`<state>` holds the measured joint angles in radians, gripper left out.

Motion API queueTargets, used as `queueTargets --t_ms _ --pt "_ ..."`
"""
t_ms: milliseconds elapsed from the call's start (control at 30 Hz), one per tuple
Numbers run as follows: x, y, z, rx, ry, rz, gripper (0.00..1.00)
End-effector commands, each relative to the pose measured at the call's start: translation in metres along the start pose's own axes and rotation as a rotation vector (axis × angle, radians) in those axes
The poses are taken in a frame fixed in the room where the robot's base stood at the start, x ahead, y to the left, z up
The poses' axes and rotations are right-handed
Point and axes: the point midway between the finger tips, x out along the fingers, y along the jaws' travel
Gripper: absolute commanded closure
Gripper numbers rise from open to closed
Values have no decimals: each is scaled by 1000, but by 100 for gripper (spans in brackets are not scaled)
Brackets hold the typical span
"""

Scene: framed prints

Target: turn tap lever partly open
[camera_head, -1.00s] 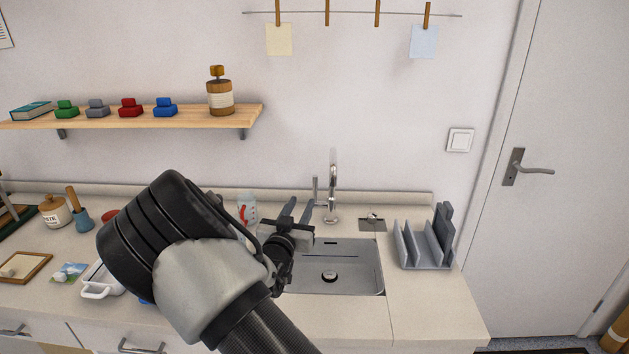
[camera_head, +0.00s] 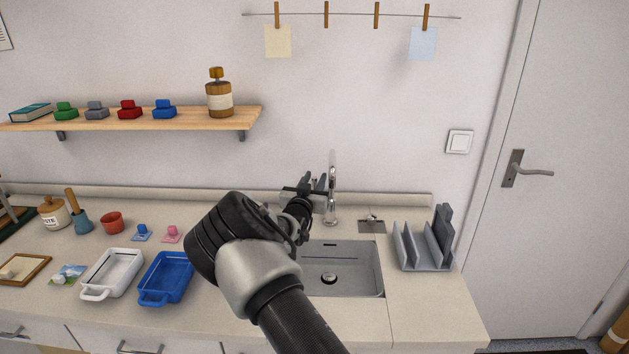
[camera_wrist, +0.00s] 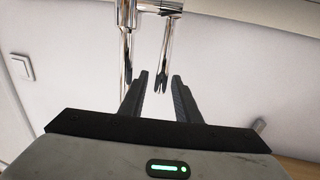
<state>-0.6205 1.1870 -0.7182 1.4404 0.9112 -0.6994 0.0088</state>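The chrome tap (camera_head: 332,180) stands at the back of the sink. In the wrist view its body (camera_wrist: 126,45) hangs from the top edge, left of my fingers. The slim tap lever (camera_wrist: 167,50) shows to the right of the body, with its free end in line with the gap between my fingertips. My gripper (camera_head: 320,184) is at the left side of the tap, at lever height, and covers the lever in the head view. In the wrist view my gripper (camera_wrist: 160,82) has its fingers apart. I cannot tell whether either finger touches the lever.
The sink basin (camera_head: 345,268) lies below my arm. A grey rack (camera_head: 425,245) stands to its right. White (camera_head: 112,270) and blue (camera_head: 165,275) trays sit on the counter at left. A wooden shelf (camera_head: 190,119) is on the wall above left.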

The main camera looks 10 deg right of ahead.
Motion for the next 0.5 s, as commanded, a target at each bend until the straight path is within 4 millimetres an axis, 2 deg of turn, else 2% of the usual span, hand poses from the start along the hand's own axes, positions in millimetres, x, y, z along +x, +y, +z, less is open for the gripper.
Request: queueTargets --t_ms 200,367,400,500 --pt "0 0 0 0 0 0 70" --pt "0 0 0 0 0 0 97" --pt "0 0 0 0 0 0 100" --pt "0 0 0 0 0 0 100"
